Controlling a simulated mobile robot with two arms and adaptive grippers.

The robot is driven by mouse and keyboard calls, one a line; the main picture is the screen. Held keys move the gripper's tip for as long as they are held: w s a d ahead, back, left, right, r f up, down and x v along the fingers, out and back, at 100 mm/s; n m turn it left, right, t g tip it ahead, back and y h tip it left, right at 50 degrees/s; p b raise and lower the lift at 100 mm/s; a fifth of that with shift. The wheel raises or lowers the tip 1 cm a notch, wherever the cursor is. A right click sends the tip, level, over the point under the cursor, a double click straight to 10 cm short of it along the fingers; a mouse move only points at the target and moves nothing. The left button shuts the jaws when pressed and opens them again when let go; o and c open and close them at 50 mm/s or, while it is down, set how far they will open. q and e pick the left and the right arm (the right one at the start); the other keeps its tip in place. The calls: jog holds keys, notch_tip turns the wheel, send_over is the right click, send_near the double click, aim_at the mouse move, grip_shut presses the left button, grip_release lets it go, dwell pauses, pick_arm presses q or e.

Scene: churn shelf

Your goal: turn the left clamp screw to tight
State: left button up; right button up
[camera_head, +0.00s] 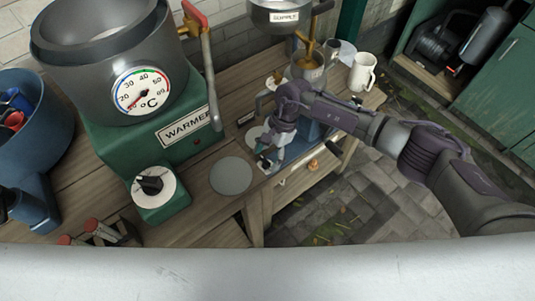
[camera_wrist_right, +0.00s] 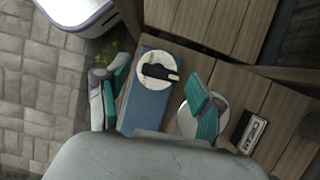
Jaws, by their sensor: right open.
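My right gripper (camera_head: 268,160) reaches in from the right over the front edge of the wooden bench, beside a blue base (camera_head: 310,131). In the right wrist view, its two teal-padded fingers (camera_wrist_right: 155,100) are spread apart with nothing between the pads. Between and beyond them is a white dial with a black handle (camera_wrist_right: 157,71) on the blue base (camera_wrist_right: 147,108). A small orange knob (camera_head: 313,165) sits at the bench's front edge, right of the gripper. I cannot tell which part is the left clamp screw. My left gripper is not in view.
A green warmer (camera_head: 140,145) with a large pot stands to the left. A grey disc (camera_head: 231,176) lies left of the gripper. A supply funnel (camera_head: 283,20) is behind, with a white mug (camera_head: 362,72) to its right. A cream label (camera_wrist_right: 253,132) is near the right finger.

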jog(key=shift+c, duration=0.8)
jog(key=c, duration=1)
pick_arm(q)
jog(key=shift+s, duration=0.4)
